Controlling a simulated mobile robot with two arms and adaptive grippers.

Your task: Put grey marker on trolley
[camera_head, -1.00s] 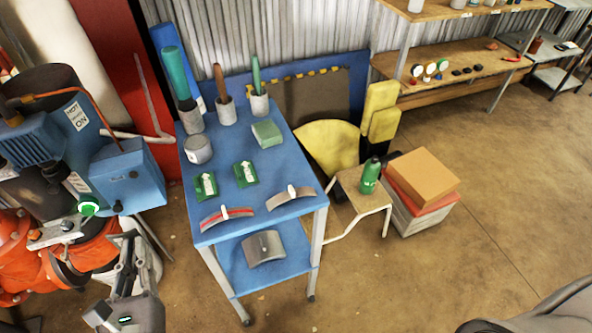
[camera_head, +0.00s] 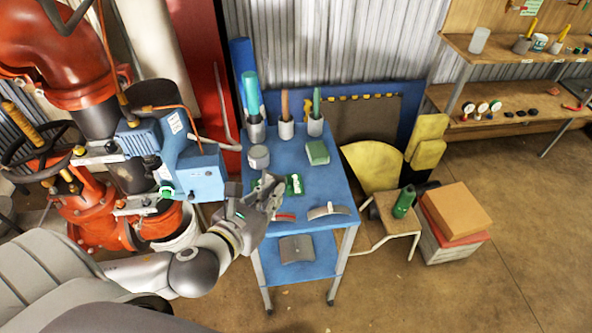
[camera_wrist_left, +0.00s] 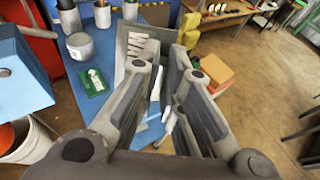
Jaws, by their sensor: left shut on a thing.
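The grey marker (camera_wrist_left: 136,46), a flat grey plate with white marks, is between the fingers of my left gripper (camera_wrist_left: 165,75) in the left wrist view. My left gripper (camera_head: 268,190) is shut on it and is over the left front part of the blue trolley (camera_head: 333,183) in the head view. The marker is hard to tell from the fingers there. The wrist view shows trolley top (camera_wrist_left: 78,62) below and left of the fingers. I cannot tell whether the marker touches the top. My right gripper is not in view.
A stool (camera_head: 392,220) stands right. Blue-and-red machinery is left.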

